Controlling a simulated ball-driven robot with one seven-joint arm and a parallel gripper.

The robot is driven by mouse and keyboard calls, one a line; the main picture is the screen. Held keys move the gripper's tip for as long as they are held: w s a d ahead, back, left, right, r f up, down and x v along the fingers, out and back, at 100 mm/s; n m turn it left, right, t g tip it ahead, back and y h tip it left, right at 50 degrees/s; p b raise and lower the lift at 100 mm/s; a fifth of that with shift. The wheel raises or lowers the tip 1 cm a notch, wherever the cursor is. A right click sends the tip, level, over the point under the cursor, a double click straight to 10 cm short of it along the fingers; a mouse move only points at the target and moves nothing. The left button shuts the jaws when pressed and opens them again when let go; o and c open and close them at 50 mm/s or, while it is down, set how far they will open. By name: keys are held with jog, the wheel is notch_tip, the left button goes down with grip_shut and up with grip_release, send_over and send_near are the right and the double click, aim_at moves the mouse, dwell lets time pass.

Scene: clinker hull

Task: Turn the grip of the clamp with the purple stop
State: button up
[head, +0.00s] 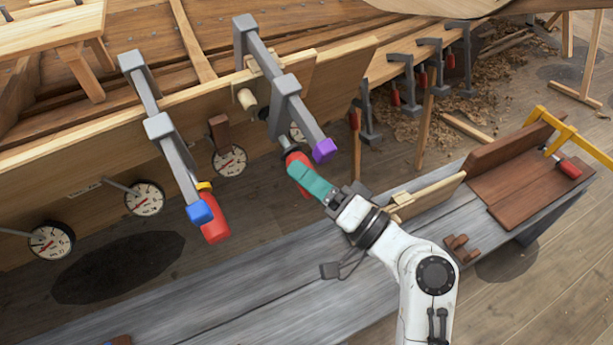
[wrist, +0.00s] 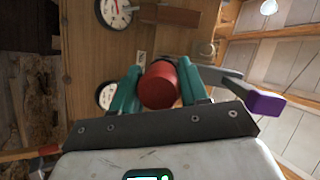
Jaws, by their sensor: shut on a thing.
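The clamp with the purple stop (head: 325,150) hangs on the hull plank, its grey bar slanting down to the right. Its red grip (head: 292,158) lies below the bar, partly hidden by my gripper (head: 303,175). My gripper's teal fingers are shut on the red grip. In the wrist view the red grip (wrist: 159,85) sits between the two teal fingers, seen nearly end-on. The purple stop (wrist: 265,103) shows to the right there, apart from the fingers.
A second clamp with a blue stop (head: 200,211) and red grip (head: 215,229) hangs to the left. Round dial gauges (head: 145,198) line the plank. Below is a grey bench (head: 250,285) with a brown wooden board (head: 520,190) and a yellow clamp (head: 575,135) at right.

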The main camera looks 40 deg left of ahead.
jog(key=shift+d+f, duration=0.1)
jog(key=shift+f, duration=0.15)
jog(key=o, duration=0.8)
jog(key=shift+o, duration=0.8)
jog(key=shift+r, duration=0.15)
jog(key=v, duration=1)
jog(key=shift+d+b, duration=0.3)
jog(key=shift+d, duration=0.15)
jog(key=shift+w, duration=0.1)
